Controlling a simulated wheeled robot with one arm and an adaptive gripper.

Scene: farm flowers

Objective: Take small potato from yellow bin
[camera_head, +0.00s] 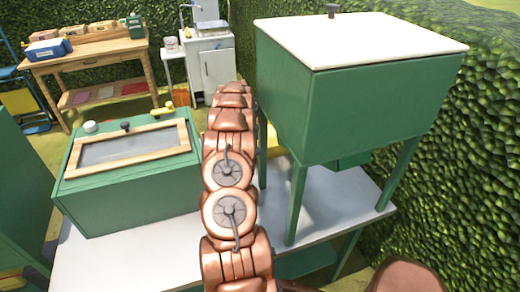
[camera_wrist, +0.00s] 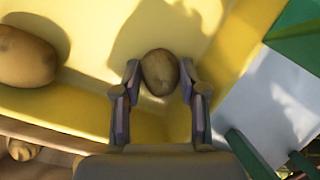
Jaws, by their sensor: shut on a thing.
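In the wrist view a small brown potato (camera_wrist: 160,72) sits between the fingertips of my gripper (camera_wrist: 160,82), which is shut on it. The yellow bin (camera_wrist: 90,108) lies below and around, and the shadow of my gripper falls on its inside. I cannot tell whether the small potato still touches the bin. A larger potato (camera_wrist: 26,56) lies in the bin at the left. In the head view my copper arm hides my gripper and most of the bin; only a bit of yellow (camera_head: 273,140) shows beside the arm.
A green box with a white lid (camera_head: 360,95) stands on legs at the right of the white table (camera_head: 130,255). A low green box with a framed window (camera_head: 130,170) stands at the left. A wooden bench (camera_head: 95,60) and a sink (camera_head: 210,60) are behind.

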